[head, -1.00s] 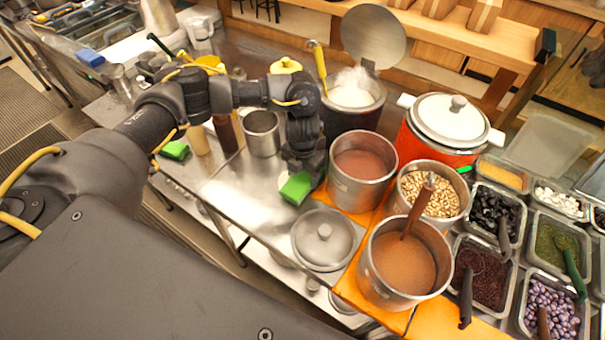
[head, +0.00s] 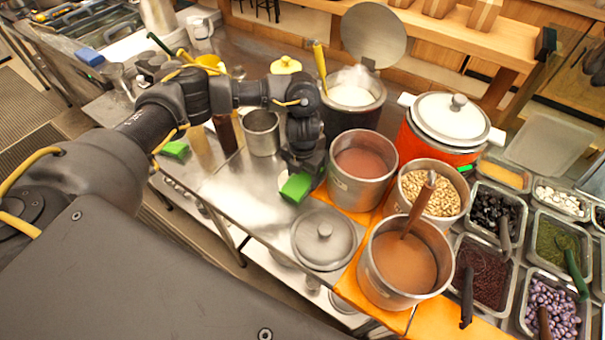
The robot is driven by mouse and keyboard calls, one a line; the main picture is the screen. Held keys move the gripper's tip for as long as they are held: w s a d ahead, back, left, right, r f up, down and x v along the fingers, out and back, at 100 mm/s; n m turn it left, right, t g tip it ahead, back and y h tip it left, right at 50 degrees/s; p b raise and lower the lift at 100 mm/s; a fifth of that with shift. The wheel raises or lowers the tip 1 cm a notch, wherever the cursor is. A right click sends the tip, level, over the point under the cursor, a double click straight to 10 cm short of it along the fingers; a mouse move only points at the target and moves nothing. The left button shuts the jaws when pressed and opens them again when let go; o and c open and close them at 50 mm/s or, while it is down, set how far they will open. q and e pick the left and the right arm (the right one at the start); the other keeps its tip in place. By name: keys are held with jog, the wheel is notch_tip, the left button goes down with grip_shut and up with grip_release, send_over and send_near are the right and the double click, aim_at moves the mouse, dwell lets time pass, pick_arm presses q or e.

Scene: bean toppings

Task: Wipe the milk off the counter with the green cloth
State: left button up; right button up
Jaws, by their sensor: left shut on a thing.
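My left gripper (head: 299,170) points down at the metal counter (head: 240,185), beside the pot of reddish-brown soup. It is shut on a green cloth (head: 297,187), which shows as a bright green block at the fingertips, at or very near the counter surface. A second green item (head: 175,150) lies at the counter's left edge. A pale, whitish patch (head: 222,188) shows on the counter left of the cloth; I cannot tell milk from glare there. My right gripper is out of view.
The soup pot (head: 361,168) stands close right of my gripper. A metal lid (head: 324,238) lies in front of it. An empty metal cup (head: 262,133) and bottles stand behind left. A steaming pot (head: 352,100) is behind. Topping trays (head: 484,272) fill the right.

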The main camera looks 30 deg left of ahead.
pick_arm(q)
jog(key=shift+f, duration=0.3)
jog(key=shift+w+a+b, duration=0.1)
jog(key=shift+a+b, duration=0.25)
jog(key=shift+a, duration=0.15)
jog(key=shift+w+a+b, duration=0.2)
jog(key=shift+a+b, duration=0.2)
jog(key=shift+a, duration=1.15)
jog(key=shift+a+r, duration=0.2)
jog(key=shift+a, duration=0.25)
jog(key=shift+c, duration=0.3)
jog(key=shift+a, duration=0.1)
jog(key=shift+r, duration=0.1)
